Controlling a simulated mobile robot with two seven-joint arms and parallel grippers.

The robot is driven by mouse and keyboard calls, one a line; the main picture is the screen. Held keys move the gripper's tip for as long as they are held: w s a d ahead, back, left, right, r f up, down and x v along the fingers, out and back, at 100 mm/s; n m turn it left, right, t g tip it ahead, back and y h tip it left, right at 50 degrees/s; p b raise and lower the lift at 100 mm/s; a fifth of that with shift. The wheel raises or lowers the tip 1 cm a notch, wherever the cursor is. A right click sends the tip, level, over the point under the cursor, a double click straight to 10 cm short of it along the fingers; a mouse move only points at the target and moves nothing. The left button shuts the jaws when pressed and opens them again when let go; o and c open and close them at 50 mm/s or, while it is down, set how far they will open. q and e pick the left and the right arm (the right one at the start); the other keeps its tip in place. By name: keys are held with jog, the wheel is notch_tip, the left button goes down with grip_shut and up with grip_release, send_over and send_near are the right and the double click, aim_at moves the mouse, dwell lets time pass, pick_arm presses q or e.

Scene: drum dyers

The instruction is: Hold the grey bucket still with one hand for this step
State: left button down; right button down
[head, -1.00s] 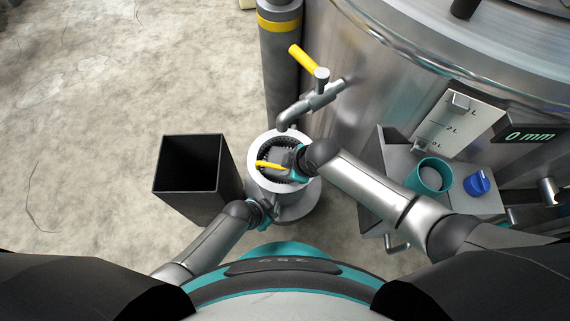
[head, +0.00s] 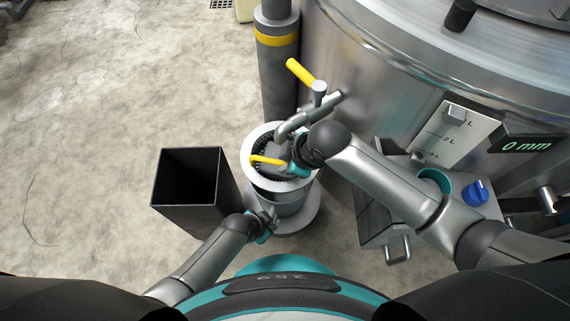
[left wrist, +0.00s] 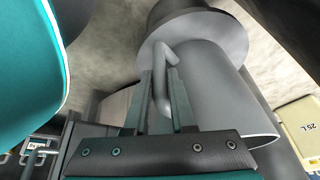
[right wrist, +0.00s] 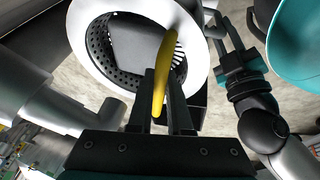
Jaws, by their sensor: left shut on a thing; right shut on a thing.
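The grey bucket (head: 287,203) stands on a round grey base below the tap. My left gripper (head: 264,222) is shut on the bucket's side handle (left wrist: 163,92); the bucket wall (left wrist: 210,95) is beside the fingers in the left wrist view. A strainer (head: 252,143) with a wide pale rim is held above the bucket by my right gripper (head: 292,165), which is shut on its yellow handle (right wrist: 161,75). The right wrist view shows the strainer's perforated basket (right wrist: 100,45) with a grey piece inside. The strainer hides most of the bucket's mouth.
A tap (head: 305,118) with a yellow lever is close behind the strainer. A dark open bin (head: 190,215) stands left of the bucket. A large steel drum (head: 370,75) and a shelf with a teal cup (head: 436,178) and blue knob (head: 475,192) are at right. Floor at left is clear.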

pick_arm(q)
jog(key=c, duration=0.7)
grip_release()
jog(key=shift+r, duration=0.1)
jog(key=shift+v, duration=5.9)
